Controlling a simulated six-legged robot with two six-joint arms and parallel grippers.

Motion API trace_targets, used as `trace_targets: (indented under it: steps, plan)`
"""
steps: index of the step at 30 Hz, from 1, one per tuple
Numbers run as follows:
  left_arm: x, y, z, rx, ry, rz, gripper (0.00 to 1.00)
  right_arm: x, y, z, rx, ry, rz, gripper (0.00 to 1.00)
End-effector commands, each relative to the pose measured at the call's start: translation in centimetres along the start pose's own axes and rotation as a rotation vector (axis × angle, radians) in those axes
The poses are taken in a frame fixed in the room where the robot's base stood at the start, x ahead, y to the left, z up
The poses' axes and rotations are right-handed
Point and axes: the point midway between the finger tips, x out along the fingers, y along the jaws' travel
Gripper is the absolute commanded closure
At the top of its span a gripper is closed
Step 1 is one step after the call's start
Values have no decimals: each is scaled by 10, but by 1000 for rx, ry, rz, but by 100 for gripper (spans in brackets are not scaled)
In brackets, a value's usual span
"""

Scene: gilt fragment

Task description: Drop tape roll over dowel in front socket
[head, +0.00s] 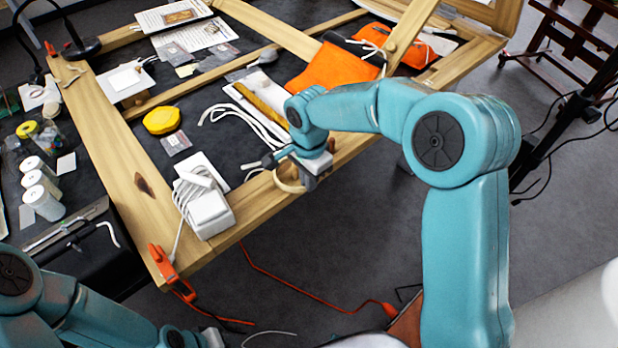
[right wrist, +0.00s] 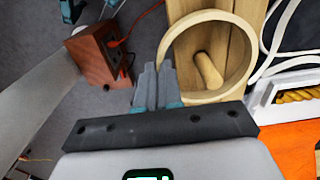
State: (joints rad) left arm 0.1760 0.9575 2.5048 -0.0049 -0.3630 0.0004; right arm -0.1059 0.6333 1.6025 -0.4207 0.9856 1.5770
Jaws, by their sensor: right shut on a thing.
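The tape roll (head: 278,184) is a pale tan ring at the front rail of the wooden frame in the head view. My right gripper (right wrist: 157,80) is shut on the wall of the tape roll (right wrist: 243,33). The dowel (right wrist: 209,70) is a short wooden peg and shows inside the ring's opening in the right wrist view. I cannot tell whether the ring is over it or above it. The socket at the dowel's foot is not clear. My left arm is at the lower left of the head view; its fingers are not clear.
The wooden frame (head: 128,178) lies on a dark table. A white charger with a coiled cord (head: 210,213) sits on its near corner, beside an orange clamp (head: 162,262). Open floor is in front.

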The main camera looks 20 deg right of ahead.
Motion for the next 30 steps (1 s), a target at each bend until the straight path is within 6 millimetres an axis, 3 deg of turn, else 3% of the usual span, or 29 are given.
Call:
trace_targets:
  steps: [5, 8, 18, 22, 23, 30]
  plan:
    - [3, -1, 0, 0, 0, 0, 59, 3, 0, 0, 0, 0, 0, 100]
    - [3, -1, 0, 0, 0, 0, 59, 3, 0, 0, 0, 0, 0, 69]
    - [-1, 0, 0, 0, 0, 0, 59, -1, 0, 0, 0, 0, 0, 69]
    - [-15, 6, 0, 0, 0, 0, 59, -18, 0, 0, 0, 0, -1, 69]
    - [-9, 3, 0, 0, 1, 0, 59, -20, -1, 0, 0, 2, -5, 69]
    - [-5, 2, 0, 0, 0, 0, 59, -79, -1, 0, 0, 2, -6, 69]
